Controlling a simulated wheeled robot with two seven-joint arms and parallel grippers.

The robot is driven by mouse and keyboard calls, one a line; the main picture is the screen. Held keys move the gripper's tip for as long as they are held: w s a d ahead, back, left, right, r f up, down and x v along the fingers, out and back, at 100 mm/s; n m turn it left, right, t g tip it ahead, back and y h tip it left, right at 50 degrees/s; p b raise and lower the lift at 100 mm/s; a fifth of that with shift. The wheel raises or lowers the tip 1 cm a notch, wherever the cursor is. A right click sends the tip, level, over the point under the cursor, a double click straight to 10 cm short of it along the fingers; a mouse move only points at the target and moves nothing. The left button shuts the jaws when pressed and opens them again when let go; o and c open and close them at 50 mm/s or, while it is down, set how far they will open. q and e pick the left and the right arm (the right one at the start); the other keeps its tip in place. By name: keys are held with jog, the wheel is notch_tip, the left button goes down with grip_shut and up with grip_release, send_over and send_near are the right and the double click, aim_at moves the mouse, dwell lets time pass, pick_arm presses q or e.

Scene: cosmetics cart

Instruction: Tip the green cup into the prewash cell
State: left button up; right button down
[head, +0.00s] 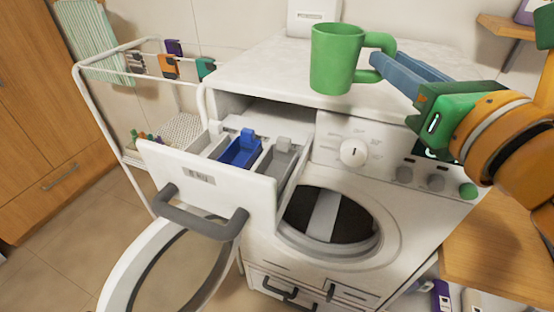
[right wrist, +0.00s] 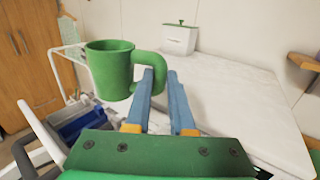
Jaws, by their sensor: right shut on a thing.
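The green cup (head: 334,62) is upright in the air, above the front part of the washing machine's top and to the right of the open drawer. My right gripper (head: 380,64) is shut on the cup's handle. In the right wrist view the cup (right wrist: 108,70) is left of the blue fingers (right wrist: 158,80), its inside hidden. The detergent drawer (head: 213,188) is pulled out. It has a pale left cell (head: 200,143), a blue middle cell (head: 240,150) and a grey right cell (head: 277,160). No readable mark shows which is prewash. My left gripper is out of view.
The washing machine's round door (head: 117,280) hangs open below the drawer. A white drying rack (head: 88,105) with pegs stands left. A white box (head: 313,18) stands at the back of the top. A wooden shelf (head: 505,248) is on the right.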

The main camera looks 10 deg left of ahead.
jog(key=s+a+f+n+g+y, duration=0.1)
jog(key=s+a+f+y, duration=0.1)
jog(key=a, duration=0.2)
jog(key=s+a+f+n+g+y+b, duration=0.1)
jog(key=s+a+f+n+y, duration=0.1)
jog(key=a, duration=0.3)
jog(key=s+a+f+n+g+y+b, duration=0.1)
jog(key=s+a+f+g+y, duration=0.1)
jog(key=a+f, duration=0.1)
jog(key=shift+s+a+n, duration=0.3)
jog(key=shift+a, duration=0.5)
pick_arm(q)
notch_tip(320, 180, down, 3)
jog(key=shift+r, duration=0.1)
pick_arm(e)
jog(key=shift+d+r, duration=0.1)
pick_arm(q)
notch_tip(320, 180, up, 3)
jog(key=p, duration=0.2)
jog(key=shift+p, duration=0.35)
pick_arm(e)
jog(key=w+f+m+g, duration=0.1)
jog(key=m, duration=0.1)
jog(key=w+d+f+m+g, duration=0.1)
jog(key=m, duration=0.2)
jog(key=w+d+f+m+g, duration=0.1)
jog(key=m, duration=0.2)
jog(key=shift+w+f+h, duration=0.2)
jog(key=shift+w+h, duration=0.1)
jog(key=shift+h, duration=0.1)
